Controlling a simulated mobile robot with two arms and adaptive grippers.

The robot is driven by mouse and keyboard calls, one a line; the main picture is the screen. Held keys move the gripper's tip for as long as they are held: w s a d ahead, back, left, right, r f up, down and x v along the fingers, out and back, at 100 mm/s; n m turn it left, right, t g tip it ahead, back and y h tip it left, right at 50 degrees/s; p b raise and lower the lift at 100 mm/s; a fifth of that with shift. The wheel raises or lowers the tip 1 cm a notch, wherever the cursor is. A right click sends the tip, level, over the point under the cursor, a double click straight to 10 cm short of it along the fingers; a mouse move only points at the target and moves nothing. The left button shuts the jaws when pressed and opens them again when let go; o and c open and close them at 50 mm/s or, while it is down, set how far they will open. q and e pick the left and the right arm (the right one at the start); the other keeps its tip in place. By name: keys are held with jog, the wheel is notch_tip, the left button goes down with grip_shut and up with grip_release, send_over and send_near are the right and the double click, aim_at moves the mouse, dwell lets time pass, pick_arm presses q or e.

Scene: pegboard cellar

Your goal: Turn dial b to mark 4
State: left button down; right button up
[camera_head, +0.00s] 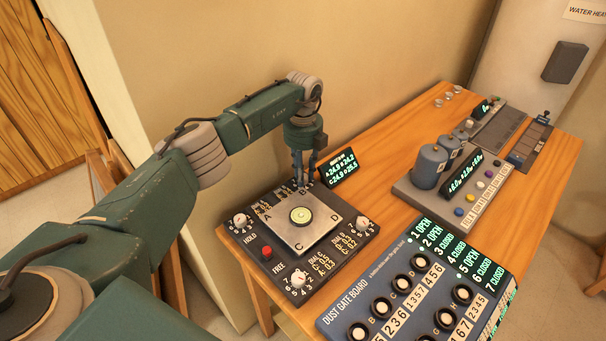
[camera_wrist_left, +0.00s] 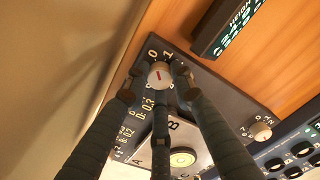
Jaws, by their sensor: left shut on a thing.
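My left gripper (camera_head: 303,183) reaches down to the back corner of a black panel (camera_head: 262,232) with a square metal plate lettered A to D. In the left wrist view its fingers (camera_wrist_left: 158,85) are shut around a pale round dial knob (camera_wrist_left: 160,72) near the letter B. The knob has a red pointer line; the marks 0 and 1 show beside it, and others are hidden by the fingers, so I cannot tell its exact setting. In the head view the fingers hide this dial. My right gripper is not in view.
Similar white dials sit at the panel's left (camera_head: 240,221), front (camera_head: 298,281) and right (camera_head: 362,224) corners. A red button (camera_head: 267,252) is near HOLD and FREE. A green-lit display (camera_head: 339,167) stands close behind the panel. A dust gate board (camera_head: 345,318) lies to the right.

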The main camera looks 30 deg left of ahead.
pick_arm(q)
jog(key=m+b, duration=0.2)
jog(key=m, duration=0.1)
jog(key=shift+w, duration=0.1)
jog(key=m+b, duration=0.1)
jog(key=m, duration=0.2)
jog(key=shift+m+b, duration=0.35)
jog(key=shift+m, duration=0.05)
jog(key=m+b, duration=0.1)
jog(key=m, duration=0.2)
jog(key=shift+m, duration=0.3)
jog(key=m+b, duration=0.1)
jog(key=m, duration=0.3)
jog(key=shift+r, duration=0.1)
jog(key=m+b, duration=0.1)
jog(key=m, duration=0.7)
jog(key=shift+m+b, duration=0.3)
jog(key=shift+b, duration=0.05)
jog(key=m, duration=0.3)
jog(key=shift+r+m, duration=0.1)
jog(key=shift+m, duration=0.2)
jog(key=shift+m+b, duration=0.3)
jog(key=shift+m, duration=1.8)
